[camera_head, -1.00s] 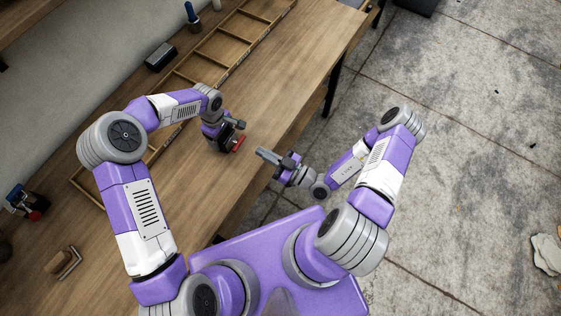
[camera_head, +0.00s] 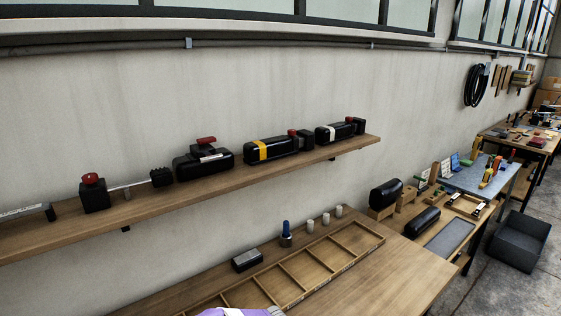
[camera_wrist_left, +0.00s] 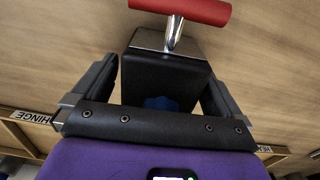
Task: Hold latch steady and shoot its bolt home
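The latch (camera_wrist_left: 165,85) shows in the left wrist view as a black block with a metal plate at its end. A chrome stem (camera_wrist_left: 174,35) comes out of the plate and carries a red crossbar (camera_wrist_left: 185,10); the stem stands out from the block. A blue spot shows low on the block. Whether the latch touches the wood behind it I cannot tell. My right gripper is in neither current view.
A wall shelf (camera_head: 140,207) holds several black devices, some with red knobs. Below, the bench (camera_head: 400,275) carries a divided wooden tray (camera_head: 300,300), a black box (camera_head: 246,260), a blue-topped item (camera_head: 286,234) and small grey cylinders. Further benches stand at right.

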